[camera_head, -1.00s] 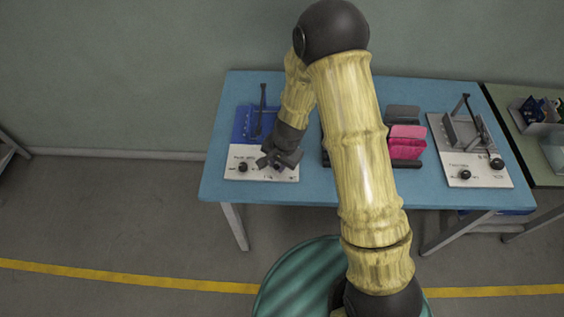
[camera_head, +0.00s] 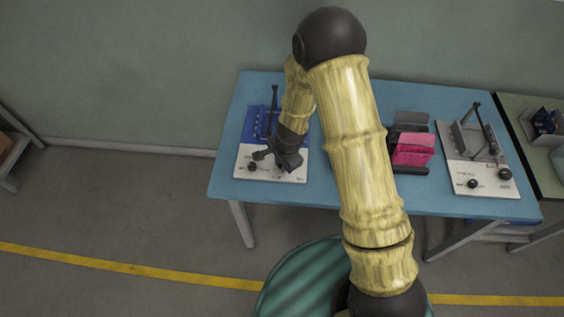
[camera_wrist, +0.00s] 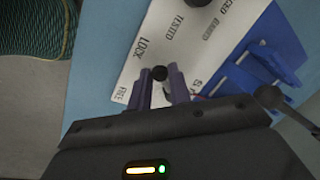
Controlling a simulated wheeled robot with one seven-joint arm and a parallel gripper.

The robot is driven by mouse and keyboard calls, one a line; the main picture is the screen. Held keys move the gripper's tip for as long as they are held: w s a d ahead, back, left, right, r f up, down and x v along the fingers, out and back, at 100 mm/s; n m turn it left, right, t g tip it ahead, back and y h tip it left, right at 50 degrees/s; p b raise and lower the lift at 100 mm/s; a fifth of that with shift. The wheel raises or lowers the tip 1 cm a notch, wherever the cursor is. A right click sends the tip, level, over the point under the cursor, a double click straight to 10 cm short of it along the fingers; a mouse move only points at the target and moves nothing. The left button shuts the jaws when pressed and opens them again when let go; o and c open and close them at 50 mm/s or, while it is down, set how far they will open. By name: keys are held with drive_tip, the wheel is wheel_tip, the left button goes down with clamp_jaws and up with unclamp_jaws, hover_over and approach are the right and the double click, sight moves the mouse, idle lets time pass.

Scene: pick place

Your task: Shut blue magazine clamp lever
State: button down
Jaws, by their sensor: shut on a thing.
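The blue magazine fixture (camera_head: 259,124) stands at the left of the blue table, on a white plate (camera_head: 290,177) with a tall dark upright rod. My gripper (camera_head: 265,156) is low over the front of this plate. In the wrist view, my gripper (camera_wrist: 162,84) has its two grey-purple fingers on either side of a round black knob (camera_wrist: 160,73), near the printed words LOCK and FREE. The fingers are shut on this knob, seemingly the clamp lever's end. The lever's shaft is hidden. The blue part (camera_wrist: 255,68) shows at the right.
A second black knob (camera_head: 252,167) sits on the plate beside my gripper. A pink block (camera_head: 413,150) in a dark holder and a similar grey fixture (camera_head: 478,142) stand to the right on the table (camera_head: 350,196). The table's front edge is close to the plate.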

drive_tip(key=c, duration=1.3)
unclamp_jaws()
wheel_tip(320, 180, up, 17)
drive_tip(key=s+d+p, duration=0.2)
drive_tip(key=p, duration=0.2)
drive_tip(key=shift+s, duration=0.2)
drive_tip(key=s+d+r+n, duration=0.4)
drive_tip(key=s+d+n, duration=0.1)
drive_tip(key=d, duration=0.3)
drive_tip(key=s+d+r+n+t+h, duration=0.1)
drive_tip(key=s+d+r+n, duration=0.3)
drive_tip(key=d, duration=0.4)
drive_tip(key=shift+s+d+r+n, duration=0.25)
drive_tip(key=shift+s+r+n, duration=0.15)
drive_tip(key=shift+s+r, duration=0.1)
